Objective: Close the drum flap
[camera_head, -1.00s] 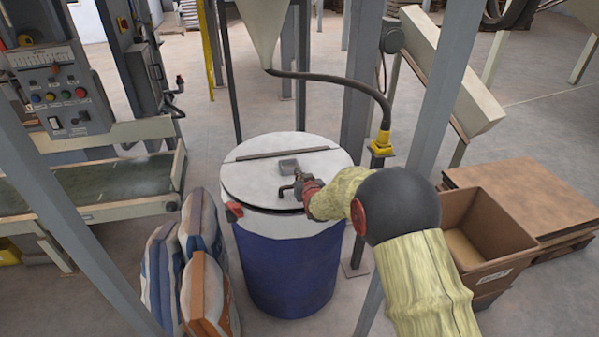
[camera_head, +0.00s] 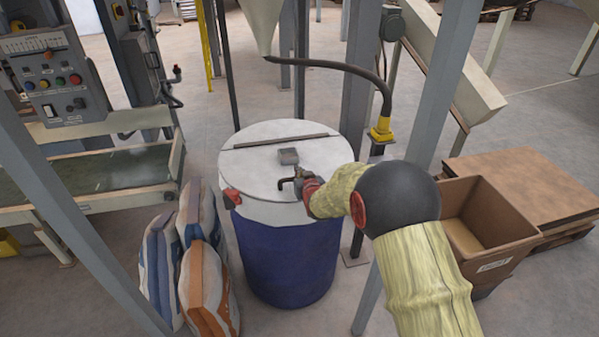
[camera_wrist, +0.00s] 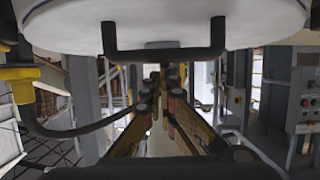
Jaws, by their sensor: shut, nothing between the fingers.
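The blue drum (camera_head: 287,265) stands upright with a white lid. The lid's front part is the flap (camera_head: 260,175), in front of a dark hinge strip (camera_head: 279,141). The flap lies about level with the rest of the lid; I see no clear gap at its front edge. A dark handle (camera_head: 287,185) sits on the flap, and it also shows close up in the wrist view (camera_wrist: 163,54). My gripper (camera_head: 296,184) is shut and empty at the handle, by the flap's front right. Whether it touches the handle I cannot tell.
Several filled sacks (camera_head: 200,270) stand left of the drum. An open brown box (camera_head: 485,225) and a pallet stack (camera_head: 525,185) are at the right. A grey post (camera_head: 440,90) rises beside my arm. A hose (camera_head: 340,68) hangs behind the drum.

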